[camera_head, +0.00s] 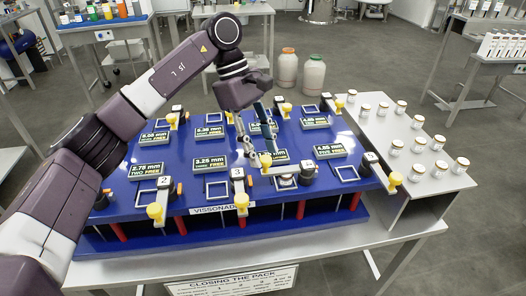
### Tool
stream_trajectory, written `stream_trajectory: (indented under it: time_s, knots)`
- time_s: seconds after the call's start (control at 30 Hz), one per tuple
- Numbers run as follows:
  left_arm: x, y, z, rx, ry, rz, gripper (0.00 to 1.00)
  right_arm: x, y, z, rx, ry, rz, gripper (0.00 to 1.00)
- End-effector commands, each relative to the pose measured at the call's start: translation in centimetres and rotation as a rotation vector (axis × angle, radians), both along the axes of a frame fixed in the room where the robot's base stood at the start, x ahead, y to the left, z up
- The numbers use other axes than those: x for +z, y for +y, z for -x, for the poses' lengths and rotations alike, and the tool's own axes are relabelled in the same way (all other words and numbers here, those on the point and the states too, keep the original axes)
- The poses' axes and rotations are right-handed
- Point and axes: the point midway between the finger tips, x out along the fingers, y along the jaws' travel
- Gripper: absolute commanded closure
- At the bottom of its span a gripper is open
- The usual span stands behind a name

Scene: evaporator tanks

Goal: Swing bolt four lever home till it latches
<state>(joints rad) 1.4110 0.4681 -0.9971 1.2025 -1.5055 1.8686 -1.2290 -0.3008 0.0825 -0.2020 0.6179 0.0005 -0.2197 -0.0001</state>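Several swing-bolt levers with yellow knobs line the blue tank deck (200,190). Lever two (163,184) and lever three (238,174) carry readable numbers at the front edge, their knobs toward me. Another lever (285,169) lies sideways along the front, its yellow knob at the left end and a dark pivot at the right; I read no number on it. The lever at the front right corner (383,168) has a number too small to read surely. My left gripper (258,150) points down just above the sideways lever's knob, fingers apart; contact is unclear. My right gripper is out of view.
Black number plates (330,151) and square white-rimmed openings (346,174) cover the deck. More yellow-knobbed levers stand along the back edge. A grey side table (440,182) at right holds several lidded jars (437,142). A sign (232,281) hangs at the front.

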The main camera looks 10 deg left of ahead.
Motion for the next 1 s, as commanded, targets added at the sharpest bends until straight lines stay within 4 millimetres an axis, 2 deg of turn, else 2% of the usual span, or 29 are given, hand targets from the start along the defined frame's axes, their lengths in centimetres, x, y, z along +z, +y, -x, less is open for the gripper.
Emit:
stream_trajectory:
  time_s: [0.4,0.6,1.0]
  knots:
    - [8.2,3.0,-1.4,0.004,-0.003,0.002,0.62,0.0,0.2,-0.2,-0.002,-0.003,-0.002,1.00]
    - [9.8,3.7,-1.7,0.002,-0.003,0.001,0.62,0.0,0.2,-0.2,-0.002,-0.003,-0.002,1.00]
    - [10.0,3.8,-1.8,0.001,-0.002,0.001,0.62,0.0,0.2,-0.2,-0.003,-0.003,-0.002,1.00]
